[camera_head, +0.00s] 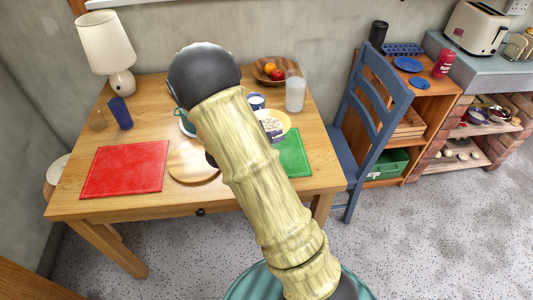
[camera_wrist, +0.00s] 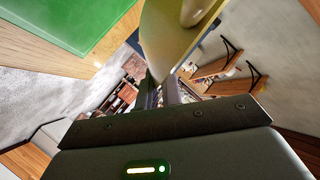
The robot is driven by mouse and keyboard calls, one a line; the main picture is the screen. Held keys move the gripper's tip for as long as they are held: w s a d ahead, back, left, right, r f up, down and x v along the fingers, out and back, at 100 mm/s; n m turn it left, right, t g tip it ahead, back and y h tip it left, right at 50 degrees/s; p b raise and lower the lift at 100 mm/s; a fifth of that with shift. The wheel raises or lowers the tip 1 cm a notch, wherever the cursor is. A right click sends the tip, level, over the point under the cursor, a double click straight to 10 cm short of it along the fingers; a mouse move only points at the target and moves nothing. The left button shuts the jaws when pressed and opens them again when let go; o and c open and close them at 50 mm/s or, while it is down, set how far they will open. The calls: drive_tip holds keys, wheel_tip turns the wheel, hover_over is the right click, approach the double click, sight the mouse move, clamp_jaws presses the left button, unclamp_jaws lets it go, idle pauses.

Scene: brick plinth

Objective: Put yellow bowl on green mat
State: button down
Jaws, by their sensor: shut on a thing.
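The yellow bowl (camera_head: 286,119) shows in the head view just past my arm, at the back edge of the green mat (camera_head: 296,158). My arm hides part of both. In the wrist view my gripper (camera_wrist: 158,88) is shut on the rim of the yellow bowl (camera_wrist: 172,38), which looks tilted in that view. The green mat (camera_wrist: 72,22) lies at the upper left there, on the wooden table, with a gap between it and the bowl in the picture. I cannot tell the bowl's height above the table.
A wooden plate (camera_head: 192,162) and a red mat (camera_head: 125,168) lie left of my arm. A blue-and-white mug (camera_head: 256,101), a frosted glass (camera_head: 295,94) and a fruit bowl (camera_head: 273,72) stand behind. A blue chair (camera_head: 372,120) is at the right.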

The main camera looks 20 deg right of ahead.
drive_tip(key=shift+r, duration=0.15)
drive_tip(key=shift+w+r+p, duration=0.1)
drive_tip(key=shift+r+p, duration=0.15)
drive_tip(key=shift+p, duration=0.15)
drive_tip(key=r+n+t+p, duration=0.1)
drive_tip(key=p, duration=0.1)
drive_tip(key=w+r+n+t+y+p, duration=0.1)
drive_tip(key=r+p, duration=0.1)
drive_tip(key=w+r+t+p, duration=0.1)
drive_tip(key=r+p, duration=0.1)
drive_tip(key=shift+w+d+n+y+p, duration=0.1)
drive_tip(key=shift+w+n+y+p, duration=0.05)
drive_tip(key=shift+n+y+p, duration=0.2)
drive_tip(key=a+r+n+t+y+p, duration=0.3)
drive_tip(key=a+n+y+p, duration=0.2)
drive_tip(key=p, duration=0.5)
drive_tip(key=a+r+n+t+y+p, duration=0.3)
drive_tip(key=a+n+y+p, duration=0.3)
drive_tip(key=p, duration=0.5)
drive_tip(key=shift+a+r+t+y, duration=0.25)
drive_tip(key=shift+a+t+y, duration=0.1)
drive_tip(key=shift+a, duration=0.8)
drive_tip(key=shift+n, duration=0.25)
